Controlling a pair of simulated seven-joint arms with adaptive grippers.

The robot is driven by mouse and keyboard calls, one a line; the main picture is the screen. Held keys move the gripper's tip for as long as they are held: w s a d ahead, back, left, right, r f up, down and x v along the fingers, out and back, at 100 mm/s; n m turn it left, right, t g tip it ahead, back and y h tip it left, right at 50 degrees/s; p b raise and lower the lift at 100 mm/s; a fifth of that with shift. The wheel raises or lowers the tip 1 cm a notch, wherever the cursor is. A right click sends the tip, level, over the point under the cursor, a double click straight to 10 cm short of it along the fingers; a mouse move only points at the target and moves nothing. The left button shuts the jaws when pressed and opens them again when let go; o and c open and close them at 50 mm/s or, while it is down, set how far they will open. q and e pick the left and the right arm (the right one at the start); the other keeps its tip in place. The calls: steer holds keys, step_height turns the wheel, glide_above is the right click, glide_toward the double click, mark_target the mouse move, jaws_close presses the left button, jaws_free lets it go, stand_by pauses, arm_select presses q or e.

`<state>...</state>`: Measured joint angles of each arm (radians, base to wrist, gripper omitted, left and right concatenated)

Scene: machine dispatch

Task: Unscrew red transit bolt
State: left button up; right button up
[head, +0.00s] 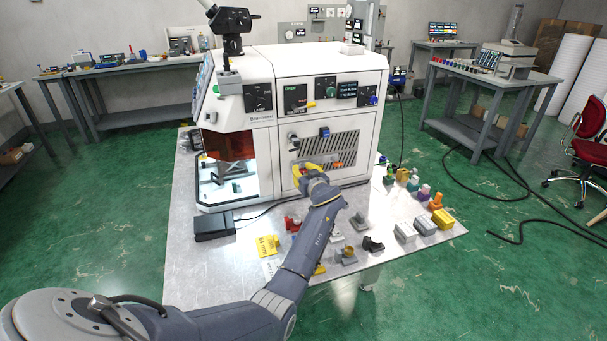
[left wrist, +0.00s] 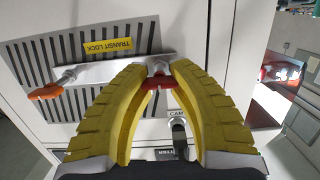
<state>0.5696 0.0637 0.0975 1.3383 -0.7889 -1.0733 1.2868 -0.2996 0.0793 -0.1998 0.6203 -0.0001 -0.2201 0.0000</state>
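The red transit bolt (left wrist: 157,83) sits at one end of a pale metal bar (left wrist: 112,73) across the machine's vent panel in the left wrist view. My left gripper (head: 308,172) is at the front of the white machine (head: 262,130). In the left wrist view its yellow fingers (left wrist: 158,70) close on the bolt's red head from both sides, with the head between the tips. An orange handle (left wrist: 45,91) is at the bar's other end. A yellow TRANSIT LOCK label (left wrist: 108,46) is beside the bar. My right gripper is not in view.
Several loose parts stand on the metal table (head: 200,270), including a yellow tag (head: 268,245), a black box (head: 214,226) and a yellow block (head: 443,218). The table's front left is bare.

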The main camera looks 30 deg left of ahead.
arm_select(q)
steer(key=shift+c, duration=1)
steer(key=shift+r, duration=0.1)
jaws_close()
steer(key=shift+r, duration=0.1)
steer(key=n, duration=0.3)
steer(key=shift+t, duration=0.4)
steer(key=shift+n, duration=0.7)
steer(key=shift+r, duration=0.1)
steer(key=n, duration=0.3)
steer(key=shift+a+t+h, duration=0.1)
steer(key=shift+t+h, duration=0.3)
jaws_free()
